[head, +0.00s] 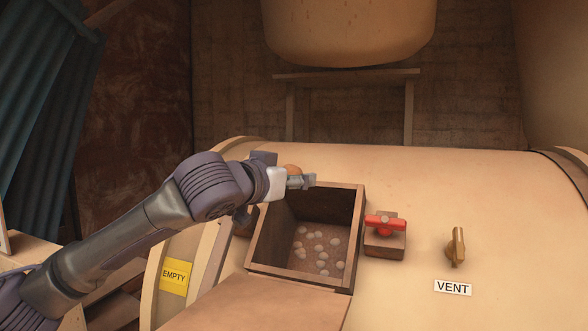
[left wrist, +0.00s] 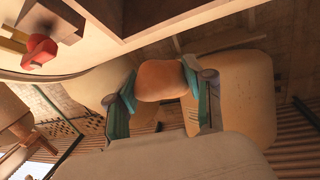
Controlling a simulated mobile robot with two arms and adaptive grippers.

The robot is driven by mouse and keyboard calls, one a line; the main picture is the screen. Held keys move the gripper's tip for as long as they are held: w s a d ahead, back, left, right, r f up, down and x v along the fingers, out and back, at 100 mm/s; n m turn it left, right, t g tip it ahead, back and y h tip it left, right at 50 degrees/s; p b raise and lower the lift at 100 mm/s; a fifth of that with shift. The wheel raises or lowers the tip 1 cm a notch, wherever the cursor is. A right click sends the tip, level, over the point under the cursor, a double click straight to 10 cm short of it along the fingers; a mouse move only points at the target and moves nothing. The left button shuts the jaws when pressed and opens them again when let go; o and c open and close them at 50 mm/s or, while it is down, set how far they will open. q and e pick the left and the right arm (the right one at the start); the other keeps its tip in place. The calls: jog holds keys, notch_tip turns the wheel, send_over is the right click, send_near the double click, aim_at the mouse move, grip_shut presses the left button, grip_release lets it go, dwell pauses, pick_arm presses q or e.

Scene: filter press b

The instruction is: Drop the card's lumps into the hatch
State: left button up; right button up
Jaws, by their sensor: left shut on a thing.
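My left gripper (head: 300,181) is shut on a rounded orange-brown lump (head: 292,169). It is at the back left corner of the open hatch (head: 357,225), over or just behind its rim; the exact height is hard to tell. In the left wrist view the lump (left wrist: 162,80) sits between the two teal-edged fingers of my left gripper (left wrist: 162,90). The wooden hatch's edge (left wrist: 135,42) shows at the top there. Several small pale pebbles (head: 319,248) lie on the hatch floor. No card with lumps shown on it is recognisable. My right gripper is not in view.
A red handle (head: 385,224) on a wooden block stands right of the hatch. Further right is a brass vent lever (head: 457,246) above a VENT label (head: 453,288). A yellow EMPTY label (head: 175,276) is at left. A flat wooden panel (head: 262,304) lies in front.

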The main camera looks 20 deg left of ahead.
pick_arm(q)
jog(key=w+f, duration=0.2)
jog(key=shift+w+f, duration=0.15)
jog(key=shift+f, duration=0.25)
jog(key=w+f+b, duration=0.2)
jog(key=w+f, duration=0.5)
jog(key=f, duration=0.2)
jog(key=shift+d, duration=0.15)
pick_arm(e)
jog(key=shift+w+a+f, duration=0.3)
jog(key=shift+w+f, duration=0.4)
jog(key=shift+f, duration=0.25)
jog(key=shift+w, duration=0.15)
pick_arm(q)
jog(key=o, duration=1.3)
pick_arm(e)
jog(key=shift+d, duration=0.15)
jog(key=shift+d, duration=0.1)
pick_arm(q)
jog(key=shift+s, duration=0.15)
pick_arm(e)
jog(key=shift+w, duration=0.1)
